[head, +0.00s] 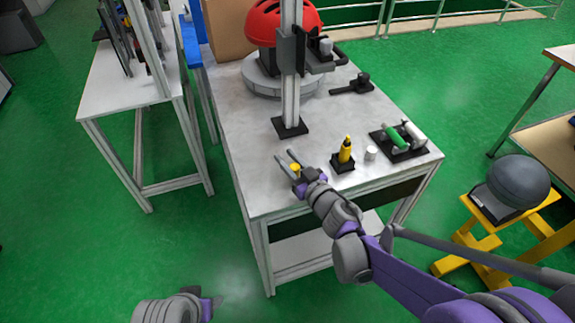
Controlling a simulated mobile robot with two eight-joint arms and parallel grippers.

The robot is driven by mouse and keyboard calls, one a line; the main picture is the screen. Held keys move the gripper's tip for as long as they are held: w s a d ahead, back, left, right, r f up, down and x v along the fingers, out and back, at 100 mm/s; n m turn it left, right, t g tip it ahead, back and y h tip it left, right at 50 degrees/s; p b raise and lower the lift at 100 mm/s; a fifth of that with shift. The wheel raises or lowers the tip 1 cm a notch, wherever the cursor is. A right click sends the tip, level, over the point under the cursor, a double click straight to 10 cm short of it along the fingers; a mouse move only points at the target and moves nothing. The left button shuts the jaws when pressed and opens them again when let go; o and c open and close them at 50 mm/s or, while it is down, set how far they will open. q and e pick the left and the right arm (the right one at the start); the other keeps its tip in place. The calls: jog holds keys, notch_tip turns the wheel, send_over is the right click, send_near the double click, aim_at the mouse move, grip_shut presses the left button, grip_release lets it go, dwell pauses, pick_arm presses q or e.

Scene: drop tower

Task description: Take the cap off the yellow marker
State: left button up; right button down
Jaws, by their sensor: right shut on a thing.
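The yellow marker (345,152) stands upright in a small black holder (342,164) near the front edge of the grey table, with a narrow tip on top. My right gripper (285,154) is left of it, above the table, shut on a small round yellow piece (295,167) that looks like the cap. The piece is clear of the marker; the fingers partly hide it. My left gripper (212,302) shows only in part at the bottom, away from the table; its jaws cannot be made out.
A small white cylinder (371,153) stands just right of the marker. A black tray (410,146) with a green and a white cylinder is further right. A column (290,80), a red helmet (268,22) and a black tool (353,85) are behind. The table's left front is clear.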

pick_arm(q)
jog(key=shift+w+f, duration=0.1)
jog(key=shift+f, duration=0.3)
pick_arm(e)
jog(key=shift+f, duration=0.55)
jog(key=shift+f, duration=0.15)
jog(key=c, duration=0.6)
grip_release()
pick_arm(q)
jog(key=shift+f, duration=0.15)
pick_arm(e)
jog(key=shift+r, duration=0.25)
pick_arm(q)
jog(key=shift+r+p, duration=0.55)
jog(key=shift+r, duration=0.3)
pick_arm(e)
jog(key=v, duration=1.2)
